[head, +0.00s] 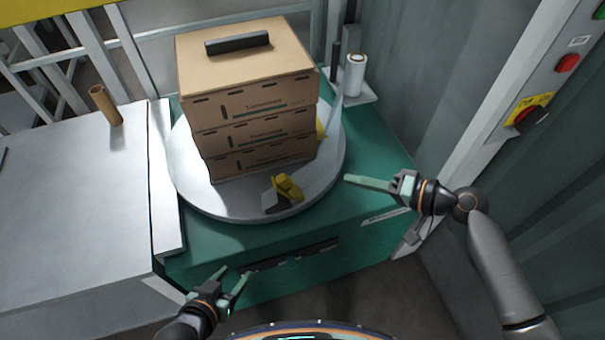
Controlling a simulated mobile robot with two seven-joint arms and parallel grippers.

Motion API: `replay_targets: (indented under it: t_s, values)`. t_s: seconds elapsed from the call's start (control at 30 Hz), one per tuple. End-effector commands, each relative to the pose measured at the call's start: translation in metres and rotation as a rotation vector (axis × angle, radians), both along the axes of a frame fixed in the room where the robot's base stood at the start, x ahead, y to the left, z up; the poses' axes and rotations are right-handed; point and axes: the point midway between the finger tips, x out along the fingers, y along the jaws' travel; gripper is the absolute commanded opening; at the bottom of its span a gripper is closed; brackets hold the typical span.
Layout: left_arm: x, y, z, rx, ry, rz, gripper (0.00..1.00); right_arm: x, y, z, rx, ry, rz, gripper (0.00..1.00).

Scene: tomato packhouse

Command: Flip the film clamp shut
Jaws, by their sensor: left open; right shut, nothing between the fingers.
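The film clamp, a small yellow part (287,187) with a dark and grey base, sits near the front edge of the round grey turntable (200,195). I cannot tell from this view whether its yellow part is up or down. A stack of brown cartons (255,108) stands on the turntable behind it. My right gripper (348,179) is shut and empty, to the right of the clamp and apart from it, pointing left. My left gripper (234,276) is open and empty, low in front of the green machine base (372,155).
A film roll (355,75) stands upright at the back right, with clear film (336,102) running toward the cartons. A dark bar (237,43) lies on the top carton. A grey table (75,210) with a cardboard tube (104,105) is at left. A control panel (532,112) is at right.

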Motion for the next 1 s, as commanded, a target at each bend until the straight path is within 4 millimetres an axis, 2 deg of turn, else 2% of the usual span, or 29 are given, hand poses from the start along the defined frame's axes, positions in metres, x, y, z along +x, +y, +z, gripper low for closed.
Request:
replay_targets:
  t_s: [0.13, 0.57, 0.67, 1.0]
  values:
    - [0.002, -0.001, 0.002, -0.003, -0.004, 0.001, 0.57, 0.003, 0.000, 0.008, 0.026, 0.002, 0.006, 0.00]
    - [0.003, -0.002, 0.003, -0.005, -0.008, 0.001, 0.57, 0.007, 0.006, 0.005, 0.026, 0.001, 0.005, 0.00]
    - [0.003, -0.002, 0.003, -0.005, -0.009, 0.001, 0.57, 0.015, 0.018, 0.001, 0.029, 0.001, 0.006, 0.00]
    - [0.003, -0.002, -0.001, -0.006, -0.011, 0.001, 0.57, 0.052, 0.075, -0.024, 0.029, 0.001, 0.006, 0.00]
